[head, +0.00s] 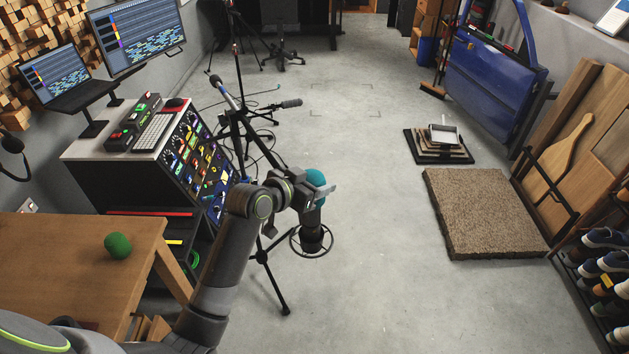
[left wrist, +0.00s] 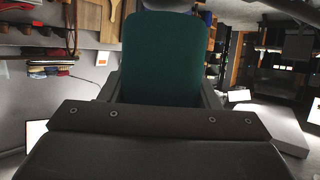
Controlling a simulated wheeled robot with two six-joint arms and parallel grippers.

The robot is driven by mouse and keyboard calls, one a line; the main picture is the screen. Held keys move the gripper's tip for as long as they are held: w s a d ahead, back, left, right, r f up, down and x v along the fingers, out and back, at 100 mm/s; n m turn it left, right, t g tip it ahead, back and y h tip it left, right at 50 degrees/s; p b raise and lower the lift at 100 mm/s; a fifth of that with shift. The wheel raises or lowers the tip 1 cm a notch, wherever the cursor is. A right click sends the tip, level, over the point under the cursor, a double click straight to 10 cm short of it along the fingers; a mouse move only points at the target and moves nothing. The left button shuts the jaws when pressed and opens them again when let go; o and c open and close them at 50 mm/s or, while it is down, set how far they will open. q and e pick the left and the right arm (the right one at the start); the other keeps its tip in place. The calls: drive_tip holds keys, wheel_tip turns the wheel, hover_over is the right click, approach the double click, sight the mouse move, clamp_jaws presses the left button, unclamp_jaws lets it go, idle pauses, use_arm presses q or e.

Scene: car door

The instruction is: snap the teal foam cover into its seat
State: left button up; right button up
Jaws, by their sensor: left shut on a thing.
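The teal foam cover (head: 316,179) is a rounded plug held in my left gripper (head: 322,192), which is shut on it. In the left wrist view the cover (left wrist: 165,60) stands between the fingers and fills the upper middle. A dark microphone (head: 312,236) in a ring-shaped mount shows directly below the gripper in the head view. The gripper hides the cover's lower part, so I cannot tell whether cover and microphone touch. My right gripper is not in view.
A green foam ball (head: 117,245) lies on the wooden table (head: 60,258) at left. A mixing console (head: 190,160) and other microphones on stands (head: 240,115) are close to my left arm. A rough brown slab (head: 484,212) lies at right. The middle floor is clear.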

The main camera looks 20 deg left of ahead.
use_arm(q)
wheel_tip(320, 180, down, 8)
drive_tip(key=b, duration=0.5)
drive_tip(key=shift+f+b, duration=0.2)
drive_tip(key=shift+b, duration=0.2)
idle(2.8)
drive_tip(key=o, duration=1)
drive_tip(key=shift+o, duration=0.2)
drive_tip(key=shift+s+a+r, duration=0.1)
drive_tip(key=b+v, duration=0.2)
drive_tip(key=v, duration=1.5)
drive_tip(key=shift+r, duration=0.15)
